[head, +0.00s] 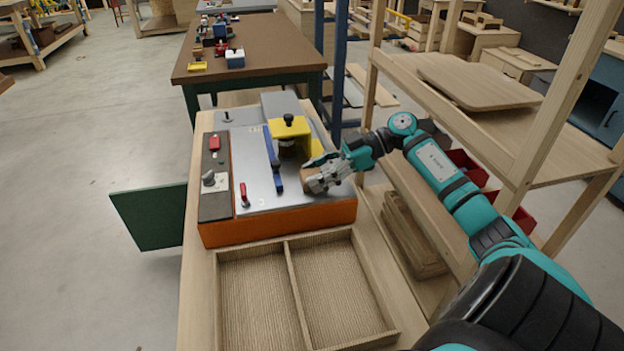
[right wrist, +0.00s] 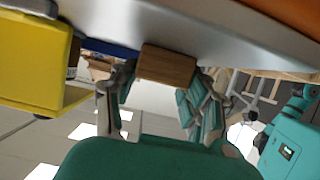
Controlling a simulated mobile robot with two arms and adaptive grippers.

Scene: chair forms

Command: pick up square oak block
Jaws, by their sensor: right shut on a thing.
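The square oak block (right wrist: 167,66) is a small brown wooden piece held between the fingers of my right gripper in the right wrist view. In the head view only part of the block (head: 308,173) shows, beside the fingers. My right gripper (head: 318,180) is shut on it, at the right part of the machine's metal top (head: 240,150). In the right wrist view the block is close to the metal surface; I cannot tell whether they touch. The gripper also shows there (right wrist: 160,85). My left gripper is not in view.
A yellow guard (head: 290,135) and a blue fence (head: 272,160) stand on the machine left of my right gripper. A two-compartment wooden tray (head: 292,285) lies in front and looks empty. A wooden shelf rack (head: 490,95) stands close on the right.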

